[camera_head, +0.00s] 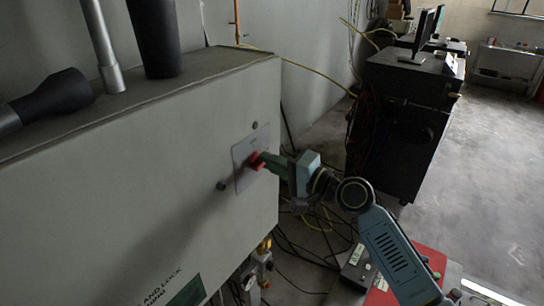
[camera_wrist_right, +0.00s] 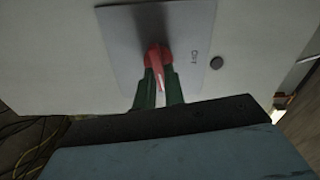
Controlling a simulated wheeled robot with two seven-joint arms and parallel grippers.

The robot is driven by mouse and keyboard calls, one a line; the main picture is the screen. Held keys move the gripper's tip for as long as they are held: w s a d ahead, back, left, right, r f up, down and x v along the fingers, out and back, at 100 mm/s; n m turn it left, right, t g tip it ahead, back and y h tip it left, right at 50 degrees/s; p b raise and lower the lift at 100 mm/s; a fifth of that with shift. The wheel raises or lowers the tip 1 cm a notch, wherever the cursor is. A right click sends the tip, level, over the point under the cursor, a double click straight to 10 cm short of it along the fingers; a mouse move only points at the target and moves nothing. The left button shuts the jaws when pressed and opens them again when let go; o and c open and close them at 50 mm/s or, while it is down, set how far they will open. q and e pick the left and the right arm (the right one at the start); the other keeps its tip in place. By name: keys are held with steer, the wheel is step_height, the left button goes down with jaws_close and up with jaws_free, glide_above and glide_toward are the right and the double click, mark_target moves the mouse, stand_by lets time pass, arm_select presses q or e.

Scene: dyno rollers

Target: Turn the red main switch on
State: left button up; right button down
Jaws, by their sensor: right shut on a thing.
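The red main switch (camera_head: 256,161) sits on a grey plate (camera_head: 243,176) on the front of a large pale cabinet, near its right end. My right gripper (camera_head: 264,160) reaches it from the right and is shut on its handle. In the right wrist view the red handle (camera_wrist_right: 157,62) is between the two dark green fingers of the right gripper (camera_wrist_right: 158,85). Lettering that seems to read "OFF" (camera_wrist_right: 194,56) is on the plate beside the switch. The fingers hide part of the handle. My left gripper is not in view.
A black cabinet (camera_head: 405,120) with monitors stands at the back right. Cables (camera_head: 300,240) lie on the floor below, near a red box (camera_head: 425,262). Floor at right is open.

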steer(key=shift+m+p, duration=0.45)
steer(key=shift+m, duration=0.55)
steer(key=c, duration=1.5)
jaws_free()
steer(key=shift+d+f, duration=0.1)
steer(key=shift+b+v, duration=1.5)
steer(key=shift+v, duration=5.2)
